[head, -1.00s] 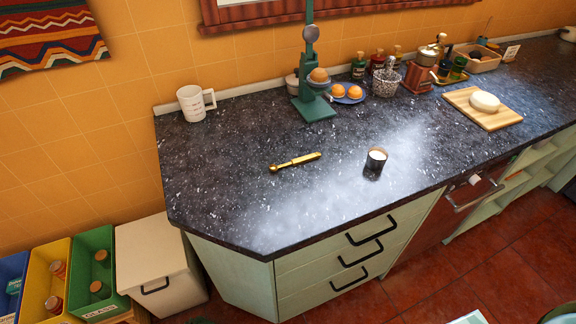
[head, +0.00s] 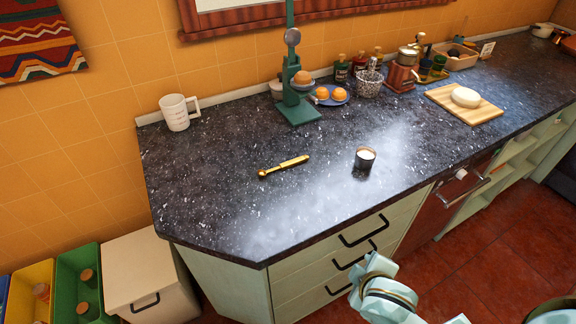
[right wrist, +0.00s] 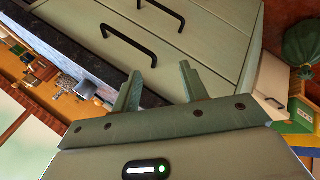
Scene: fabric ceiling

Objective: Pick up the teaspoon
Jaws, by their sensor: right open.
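The teaspoon (head: 284,166) is a slim gold-coloured piece lying flat on the dark speckled counter (head: 220,205), its rounded end towards the left. Nothing touches it. My right gripper (right wrist: 159,84) shows in the right wrist view with its two fingers apart and nothing between them. It faces the green drawer fronts and the counter's edge, away from the teaspoon. In the head view my pale right arm shows low, in front of the drawers. The teaspoon cannot be made out in the right wrist view. My left gripper is not in view.
A small dark cup with white contents (head: 365,158) stands right of the teaspoon. Black drawer handles (head: 362,232) stick out. The counter's front left is clear.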

